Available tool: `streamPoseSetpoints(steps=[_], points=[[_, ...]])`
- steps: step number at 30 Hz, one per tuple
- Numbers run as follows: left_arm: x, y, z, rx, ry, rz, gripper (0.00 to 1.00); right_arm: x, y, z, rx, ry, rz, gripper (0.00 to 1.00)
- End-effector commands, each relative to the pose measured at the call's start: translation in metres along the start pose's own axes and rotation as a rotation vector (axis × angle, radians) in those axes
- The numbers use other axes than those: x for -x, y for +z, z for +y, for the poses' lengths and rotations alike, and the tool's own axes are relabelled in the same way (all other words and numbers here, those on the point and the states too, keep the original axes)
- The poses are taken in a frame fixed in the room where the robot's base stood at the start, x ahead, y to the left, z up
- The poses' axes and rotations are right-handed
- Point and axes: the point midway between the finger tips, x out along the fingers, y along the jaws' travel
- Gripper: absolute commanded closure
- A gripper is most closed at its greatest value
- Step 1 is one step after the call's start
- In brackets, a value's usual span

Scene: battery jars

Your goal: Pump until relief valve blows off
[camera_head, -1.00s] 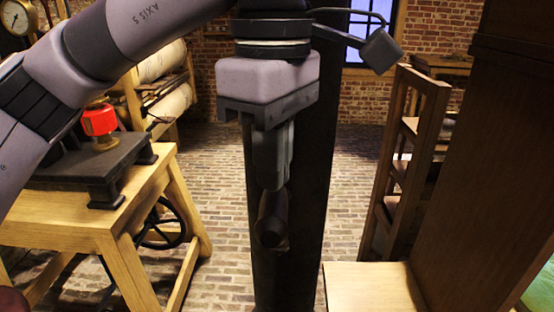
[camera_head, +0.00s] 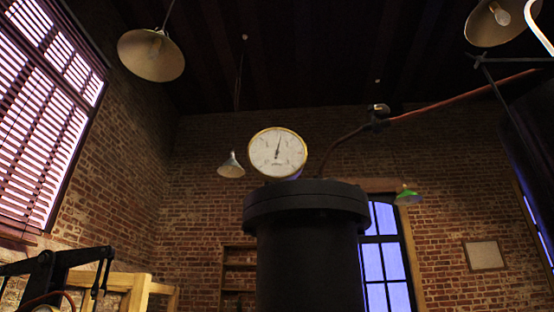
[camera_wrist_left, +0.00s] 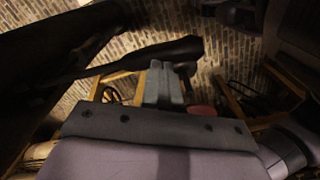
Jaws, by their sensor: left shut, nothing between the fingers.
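In the head view a round white-faced gauge (camera_head: 278,153) with a brass rim stands above a dark flanged cylinder (camera_head: 308,240). Its needle points nearly straight up. A reddish-brown pipe (camera_head: 455,98) runs behind to a small dark fitting (camera_head: 378,116); I cannot tell whether this is the relief valve. In the left wrist view my left gripper (camera_wrist_left: 164,68) is shut, its fingers together. A dark bar with a thicker handle end (camera_wrist_left: 178,50) lies beyond the fingertips; I cannot tell whether they touch. My right gripper is in no view.
In the head view, hanging lamps (camera_head: 152,54), a shuttered window (camera_head: 45,105) and brick walls surround the cylinder. A black mechanism (camera_head: 50,270) stands at lower left.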

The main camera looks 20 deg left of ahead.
Motion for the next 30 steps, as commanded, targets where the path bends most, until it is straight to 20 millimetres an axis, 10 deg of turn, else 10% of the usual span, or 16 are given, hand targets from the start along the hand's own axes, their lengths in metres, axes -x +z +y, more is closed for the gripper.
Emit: streamPoseSetpoints(steps=[27, 30], points=[[-0.148, -0.001, 0.000, 0.001, -0.003, 0.002, 1.00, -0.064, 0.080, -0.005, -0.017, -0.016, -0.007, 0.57], [-0.135, 0.000, 0.000, 0.001, -0.002, 0.002, 1.00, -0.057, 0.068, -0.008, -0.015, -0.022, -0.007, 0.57]])
